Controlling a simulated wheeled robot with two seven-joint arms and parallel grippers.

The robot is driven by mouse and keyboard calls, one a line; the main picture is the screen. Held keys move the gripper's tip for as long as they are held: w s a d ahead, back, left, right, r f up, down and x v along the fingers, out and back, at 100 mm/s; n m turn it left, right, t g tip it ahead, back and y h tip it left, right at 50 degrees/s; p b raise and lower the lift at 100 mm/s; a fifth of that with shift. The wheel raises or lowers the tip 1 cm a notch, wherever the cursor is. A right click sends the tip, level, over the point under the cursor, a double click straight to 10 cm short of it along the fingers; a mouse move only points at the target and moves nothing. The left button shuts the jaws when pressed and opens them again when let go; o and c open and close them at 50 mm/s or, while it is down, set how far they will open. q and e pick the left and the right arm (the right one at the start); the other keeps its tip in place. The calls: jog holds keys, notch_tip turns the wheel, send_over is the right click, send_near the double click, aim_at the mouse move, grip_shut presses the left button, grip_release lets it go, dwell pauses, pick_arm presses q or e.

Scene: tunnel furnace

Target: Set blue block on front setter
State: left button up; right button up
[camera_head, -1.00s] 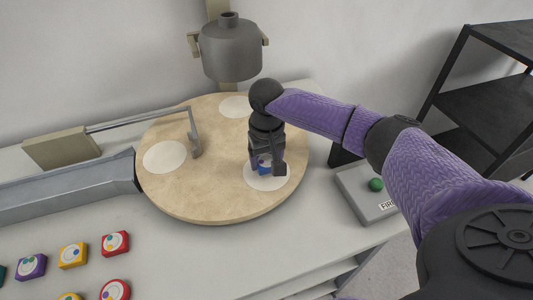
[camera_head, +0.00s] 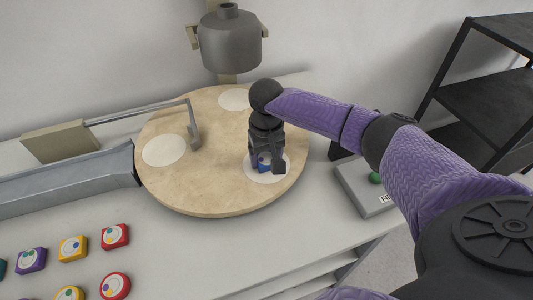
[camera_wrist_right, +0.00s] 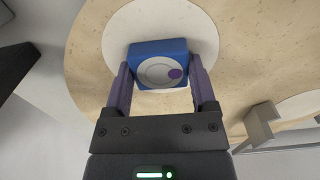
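The blue block (camera_head: 264,167) is at the near-right white round setter (camera_head: 280,174) on the round tan turntable. In the right wrist view the blue block (camera_wrist_right: 158,62) shows its pale ring face with a purple dot, with the white setter (camera_wrist_right: 203,32) behind it. My right gripper (camera_head: 265,163) points down over this setter, its fingers on both sides of the block and apparently closed against it. I cannot tell whether the block's underside touches the setter. My left gripper is not in view.
The turntable (camera_head: 215,195) has two other bare setters, at left (camera_head: 164,151) and back (camera_head: 236,99). A bent metal arm (camera_head: 194,128) reaches over it. A grey pot-like vessel (camera_head: 230,42) hangs behind. Several colored blocks lie front left; a grey button box (camera_head: 362,190) stands right.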

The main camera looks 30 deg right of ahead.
jog(key=o, duration=0.3)
notch_tip(320, 180, up, 9)
jog(key=p, duration=0.3)
jog(key=shift+p, duration=0.4)
jog(key=shift+r, duration=0.5)
